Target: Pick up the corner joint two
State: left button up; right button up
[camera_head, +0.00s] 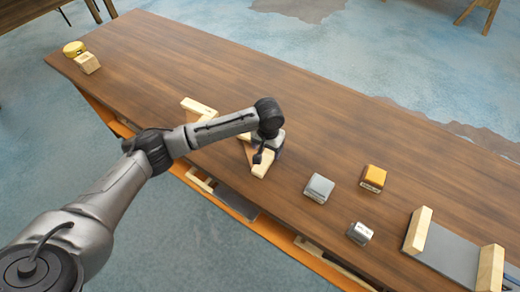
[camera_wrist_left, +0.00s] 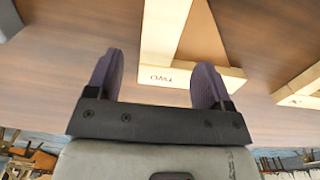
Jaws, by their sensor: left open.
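Corner joint two is a pale wooden L-shaped piece (camera_wrist_left: 165,78) with dark lettering that looks like an upside-down "TWO" in the left wrist view. Its lettered part shows between my left gripper's fingers, and the right-hand finger overlaps it in the picture. My left gripper (camera_wrist_left: 157,62) is open, with two dark fingers and nothing held. In the head view my left gripper (camera_head: 262,152) is over the pale wooden pieces (camera_head: 262,168) near the table's front edge, and it partly hides them. The exact gap between fingers and wood cannot be told. My right gripper is out of view.
Another lettered wooden piece (camera_wrist_left: 305,88) lies close on the right.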

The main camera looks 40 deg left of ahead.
aim_at(267, 157)
pick_arm(q)
notch_tip(267, 157, down, 5)
jog(key=shift+r+b, duration=0.1)
jog(key=shift+b, duration=0.7)
jog(key=c, duration=1.1)
